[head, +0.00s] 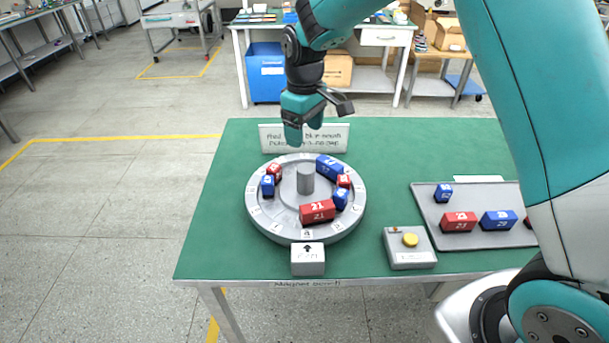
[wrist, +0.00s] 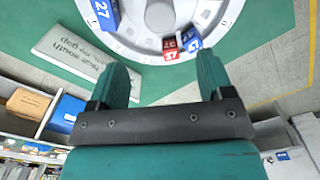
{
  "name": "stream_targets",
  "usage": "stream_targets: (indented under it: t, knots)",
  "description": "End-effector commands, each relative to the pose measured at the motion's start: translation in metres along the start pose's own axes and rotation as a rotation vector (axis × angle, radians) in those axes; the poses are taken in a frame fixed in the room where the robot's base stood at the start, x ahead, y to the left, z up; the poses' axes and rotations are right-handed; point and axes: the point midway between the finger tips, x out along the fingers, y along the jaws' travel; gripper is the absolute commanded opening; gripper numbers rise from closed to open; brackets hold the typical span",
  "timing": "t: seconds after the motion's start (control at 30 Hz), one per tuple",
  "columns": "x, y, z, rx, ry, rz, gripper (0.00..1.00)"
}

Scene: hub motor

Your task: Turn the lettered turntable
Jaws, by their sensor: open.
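The round grey turntable (head: 262,220) lies on the green bench, with a grey post (head: 305,179) at its centre. Several red and blue numbered blocks sit around it, including a red block marked 21 (head: 317,211) at the front and a blue block (head: 328,166) at the back right. A small letter plate (head: 307,234) shows on the front rim, just behind a grey arrow block (head: 308,260). My gripper (head: 305,130) is open and empty above the turntable's back edge. In the wrist view the turntable (wrist: 130,40) lies beyond the spread fingers (wrist: 166,75).
A sign (head: 335,137) stands behind the turntable, its text hard to read. A grey box with a yellow button (head: 410,258) is at the front right. A grey tray (head: 430,215) of blocks lies further right, partly behind my arm. The bench's left side is clear.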

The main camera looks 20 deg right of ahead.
Motion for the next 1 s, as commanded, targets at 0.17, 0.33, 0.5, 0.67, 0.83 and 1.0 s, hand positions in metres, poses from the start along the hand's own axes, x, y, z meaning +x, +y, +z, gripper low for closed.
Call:
stream_targets:
  t: [0.17,0.33,0.5,0.67,0.83,1.0]
  knots:
    - [0.042,-0.001,0.001,0.000,-0.005,-0.003,0.74]
    - [0.081,-0.001,0.001,0.000,-0.004,-0.003,0.74]
    - [0.114,-0.001,0.001,0.000,-0.003,-0.003,0.74]
    - [0.133,-0.001,0.000,0.000,0.000,-0.001,0.74]
    - [0.141,-0.001,0.000,0.000,0.001,0.000,0.74]
    - [0.141,-0.001,0.000,0.000,0.002,0.000,0.74]
